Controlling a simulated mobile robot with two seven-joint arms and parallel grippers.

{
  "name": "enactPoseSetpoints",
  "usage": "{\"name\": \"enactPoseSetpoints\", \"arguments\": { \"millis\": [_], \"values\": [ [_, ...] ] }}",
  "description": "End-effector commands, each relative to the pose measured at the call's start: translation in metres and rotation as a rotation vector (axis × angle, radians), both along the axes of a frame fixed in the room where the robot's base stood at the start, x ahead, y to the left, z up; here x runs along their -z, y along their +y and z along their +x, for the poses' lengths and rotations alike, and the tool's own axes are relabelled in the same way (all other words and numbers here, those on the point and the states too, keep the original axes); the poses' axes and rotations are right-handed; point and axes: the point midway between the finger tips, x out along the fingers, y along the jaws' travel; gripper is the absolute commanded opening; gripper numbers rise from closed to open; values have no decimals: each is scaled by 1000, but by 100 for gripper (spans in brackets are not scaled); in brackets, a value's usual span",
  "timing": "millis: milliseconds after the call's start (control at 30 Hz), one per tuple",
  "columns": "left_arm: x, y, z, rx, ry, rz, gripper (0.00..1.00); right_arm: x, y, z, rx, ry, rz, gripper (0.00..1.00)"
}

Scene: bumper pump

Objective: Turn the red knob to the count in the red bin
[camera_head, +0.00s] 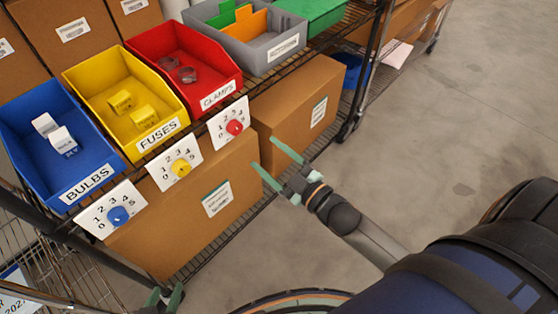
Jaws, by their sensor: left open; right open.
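The red bin (204,47), labelled CLAMPS, sits on the wire shelf and holds two grey ring-like clamps (187,75). The red knob (235,127) is on a white numbered card (221,130) below the bin's front. Its pointer is too small to read. My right gripper (263,152) is open and empty. Its green fingers point toward the card and appear a little right of and below the red knob, apart from it. My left gripper (165,291) is open at the bottom edge, far below the knob, and partly cut off.
A blue BULBS bin (26,111) with a blue knob (118,215) and a yellow FUSES bin (92,69) with a yellow knob (181,168) stand left. A grey bin (238,50) stands right. Cardboard boxes (293,97) fill the lower shelf.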

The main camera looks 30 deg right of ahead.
Motion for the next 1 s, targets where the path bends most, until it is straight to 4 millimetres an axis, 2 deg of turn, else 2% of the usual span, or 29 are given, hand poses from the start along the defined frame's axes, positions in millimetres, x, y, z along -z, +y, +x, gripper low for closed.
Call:
{"name": "enactPoseSetpoints", "arguments": {
  "millis": [100, 300, 867, 1000],
  "values": [
    [-2, -1, 1, 2, -1, -1, 50, 1, -5, -15, 0, 2, -2, 75],
    [0, -1, -1, 2, 6, 0, 50, 1, -9, -27, 0, -1, -2, 75],
    [1, -1, -3, 2, 11, 0, 50, 1, -9, -28, 0, 0, 0, 75],
    [0, -2, -2, 1, 8, -2, 50, 13, -6, -32, 20, 71, 35, 75]
  ]
}}
